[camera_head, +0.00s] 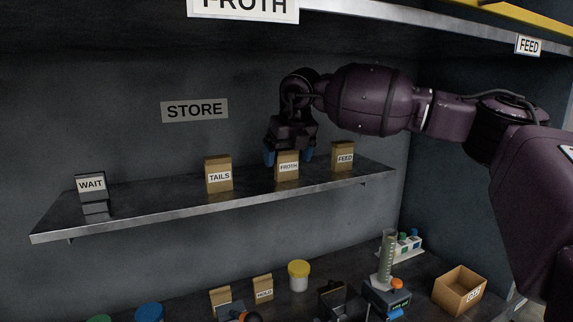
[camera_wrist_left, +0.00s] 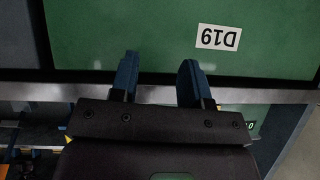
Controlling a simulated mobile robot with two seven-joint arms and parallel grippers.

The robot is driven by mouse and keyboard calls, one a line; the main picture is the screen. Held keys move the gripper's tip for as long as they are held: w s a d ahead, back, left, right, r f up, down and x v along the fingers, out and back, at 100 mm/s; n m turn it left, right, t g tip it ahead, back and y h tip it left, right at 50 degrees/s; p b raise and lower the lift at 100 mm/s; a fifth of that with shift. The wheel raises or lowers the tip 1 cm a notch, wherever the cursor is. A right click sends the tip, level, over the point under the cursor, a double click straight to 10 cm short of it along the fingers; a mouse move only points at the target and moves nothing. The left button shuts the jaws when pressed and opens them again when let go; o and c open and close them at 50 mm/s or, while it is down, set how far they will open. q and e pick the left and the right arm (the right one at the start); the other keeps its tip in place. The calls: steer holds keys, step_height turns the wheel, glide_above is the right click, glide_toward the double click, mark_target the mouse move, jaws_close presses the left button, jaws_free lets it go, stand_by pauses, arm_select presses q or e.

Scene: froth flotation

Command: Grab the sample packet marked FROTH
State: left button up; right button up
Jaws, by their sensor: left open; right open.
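The brown packet marked FROTH (camera_head: 287,172) stands upright on the metal shelf (camera_head: 140,204), between the TAILS packet (camera_head: 218,177) and the FEED packet (camera_head: 343,158). My right gripper (camera_head: 289,156) comes down from above at the FROTH packet, with one blue finger on each side of its upper part. It is open, and I cannot tell whether a finger touches the packet. My left gripper (camera_wrist_left: 158,80) shows in the left wrist view, open and empty, in front of a green surface with a D19 label (camera_wrist_left: 218,37).
A WAIT stand (camera_head: 92,192) is at the shelf's left end. Below are a HOLD packet (camera_head: 263,289), a yellow-lidded jar (camera_head: 299,275), a measuring cylinder (camera_head: 387,258) and an open cardboard box (camera_head: 460,290). The shelf is clear between WAIT and TAILS.

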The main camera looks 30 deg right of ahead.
steer(key=shift+x, duration=0.95)
steer(key=shift+w+f, duration=0.1)
steer(key=c, duration=1)
